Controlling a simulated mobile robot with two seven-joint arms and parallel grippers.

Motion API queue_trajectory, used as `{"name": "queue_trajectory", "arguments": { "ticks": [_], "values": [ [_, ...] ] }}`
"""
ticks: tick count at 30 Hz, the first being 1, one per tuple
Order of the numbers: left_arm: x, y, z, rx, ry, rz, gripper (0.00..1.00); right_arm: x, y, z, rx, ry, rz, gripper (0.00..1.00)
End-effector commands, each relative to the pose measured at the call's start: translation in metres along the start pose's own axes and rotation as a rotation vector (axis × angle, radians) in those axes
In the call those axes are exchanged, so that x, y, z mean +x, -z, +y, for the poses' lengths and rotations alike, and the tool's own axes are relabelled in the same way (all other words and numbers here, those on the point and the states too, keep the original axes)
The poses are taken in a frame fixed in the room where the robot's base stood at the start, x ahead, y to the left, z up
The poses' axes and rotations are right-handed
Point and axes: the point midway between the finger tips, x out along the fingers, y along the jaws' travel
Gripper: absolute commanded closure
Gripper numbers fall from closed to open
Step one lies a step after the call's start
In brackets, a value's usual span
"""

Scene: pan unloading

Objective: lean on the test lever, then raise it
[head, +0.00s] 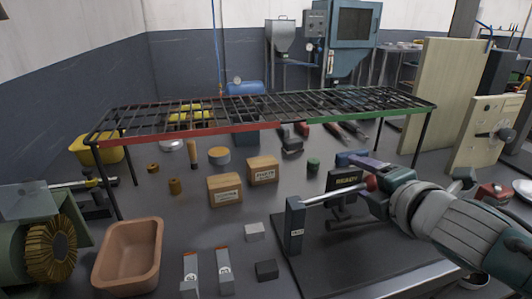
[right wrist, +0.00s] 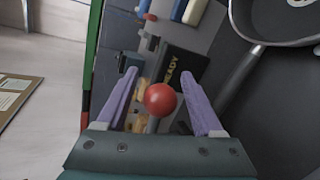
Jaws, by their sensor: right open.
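The test lever is a silver rod (head: 328,197) with a red ball knob (head: 371,183). It runs from a dark upright post (head: 295,228) on a dark base plate, tilted slightly up toward the right. My right gripper (head: 358,170) has purple fingers and is at the knob end. In the right wrist view the red knob (right wrist: 160,99) sits between the two spread fingers of the gripper (right wrist: 159,75), with gaps on both sides. A dark block marked READY (head: 347,180) is behind the lever; it also shows in the wrist view (right wrist: 185,66). My left gripper is not in view.
A wire rack (head: 200,128) with red and green front edges spans the bench behind. Wooden blocks (head: 225,190), an empty terracotta tray (head: 128,252) and a brush grinder (head: 50,248) are to the left. Small grey blocks (head: 254,232) lie left of the post.

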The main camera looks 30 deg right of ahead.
Motion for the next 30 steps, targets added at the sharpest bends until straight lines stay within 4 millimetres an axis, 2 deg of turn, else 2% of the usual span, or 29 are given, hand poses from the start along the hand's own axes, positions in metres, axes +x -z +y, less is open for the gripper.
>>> {"name": "queue_trajectory", "arguments": {
  "ticks": [8,11,21,25,30],
  "values": [
    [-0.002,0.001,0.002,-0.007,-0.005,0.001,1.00,-0.005,0.000,0.000,0.001,0.000,0.000,0.32],
    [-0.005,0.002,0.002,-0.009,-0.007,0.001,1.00,-0.019,0.000,0.000,0.001,0.002,0.001,0.32],
    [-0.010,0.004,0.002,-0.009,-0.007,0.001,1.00,-0.082,0.000,-0.001,0.001,0.003,0.001,0.32],
    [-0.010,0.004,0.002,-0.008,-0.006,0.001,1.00,-0.095,0.000,-0.001,0.000,0.001,0.000,0.32],
    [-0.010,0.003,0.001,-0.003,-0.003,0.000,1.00,-0.100,0.000,0.000,0.000,0.000,-0.001,0.32]
  ]
}}
